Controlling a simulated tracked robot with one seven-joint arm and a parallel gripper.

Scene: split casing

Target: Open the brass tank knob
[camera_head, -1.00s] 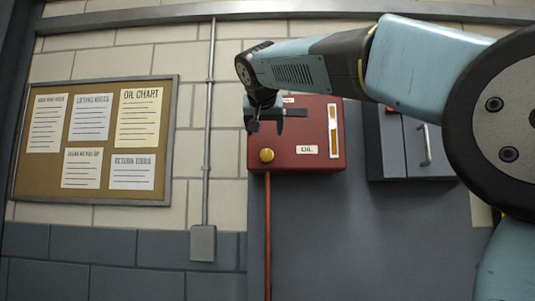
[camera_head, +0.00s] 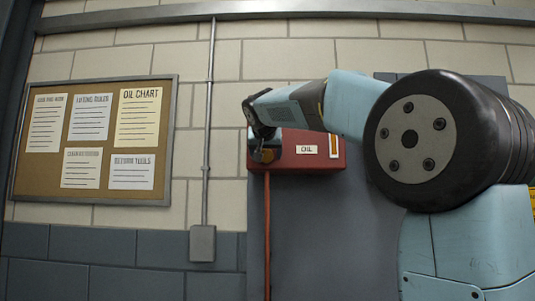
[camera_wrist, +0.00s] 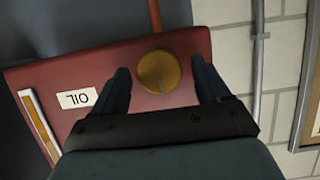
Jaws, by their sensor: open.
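The brass knob (camera_wrist: 158,72) is a round disc on the red oil tank (camera_wrist: 100,60). In the wrist view it lies between the two open fingers of my gripper (camera_wrist: 160,85), with a gap visible on each side; whether either finger touches it I cannot tell. In the head view my gripper (camera_head: 265,151) is in front of the tank's left part, and the knob (camera_head: 266,156) is partly hidden behind it. The red tank (camera_head: 315,163) carries an "OIL" label (camera_head: 306,149) and a level gauge (camera_head: 334,146).
A red pipe (camera_head: 267,230) runs down from the tank below the knob. A grey conduit (camera_head: 207,120) ends in a wall box (camera_head: 203,243) to the left. A notice board (camera_head: 170,140) hangs farther left. My arm covers much of the right side.

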